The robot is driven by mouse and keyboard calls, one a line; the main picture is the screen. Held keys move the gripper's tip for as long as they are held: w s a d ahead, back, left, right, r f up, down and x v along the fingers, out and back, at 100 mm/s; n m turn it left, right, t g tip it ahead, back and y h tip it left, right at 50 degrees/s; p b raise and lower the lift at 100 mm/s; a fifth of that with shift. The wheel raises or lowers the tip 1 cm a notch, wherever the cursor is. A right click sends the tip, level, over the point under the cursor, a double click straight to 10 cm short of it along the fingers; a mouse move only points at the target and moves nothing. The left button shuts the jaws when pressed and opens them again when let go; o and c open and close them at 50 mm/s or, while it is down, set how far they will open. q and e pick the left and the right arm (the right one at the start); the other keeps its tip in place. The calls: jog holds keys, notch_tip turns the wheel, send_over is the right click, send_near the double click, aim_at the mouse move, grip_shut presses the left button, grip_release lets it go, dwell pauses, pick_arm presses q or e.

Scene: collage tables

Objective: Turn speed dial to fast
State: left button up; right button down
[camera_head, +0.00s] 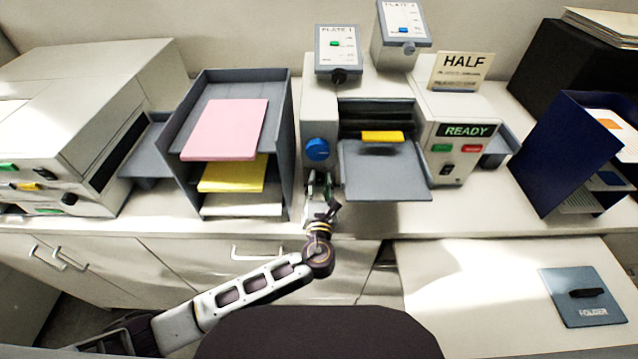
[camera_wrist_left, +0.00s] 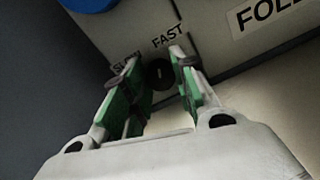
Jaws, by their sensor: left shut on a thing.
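The speed dial (camera_wrist_left: 159,74) is a small dark round knob with a short pale mark, on the folder machine's front face in the left wrist view. The words SLOW (camera_wrist_left: 127,66) and FAST (camera_wrist_left: 167,37) are printed around it. My left gripper (camera_wrist_left: 156,66) has its green-padded fingers on either side of the dial and is shut on it. The fingers partly cover the SLOW label. In the head view my left gripper (camera_head: 319,180) is at the machine's front, below the blue knob (camera_head: 317,149), and hides the dial. Which word the mark points to is hard to tell.
The folder machine's grey tray (camera_head: 385,175) juts out right of my gripper. A paper rack (camera_head: 286,150) stands close on the left. A READY panel (camera_head: 467,130) with green and red buttons is farther right. The counter's right front is mostly clear.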

pick_arm(q)
jog(key=shift+f+m, duration=0.1)
jog(key=shift+m, duration=2.1)
jog(key=o, duration=1)
jog(key=shift+o, duration=0.2)
jog(key=shift+s, duration=6.05)
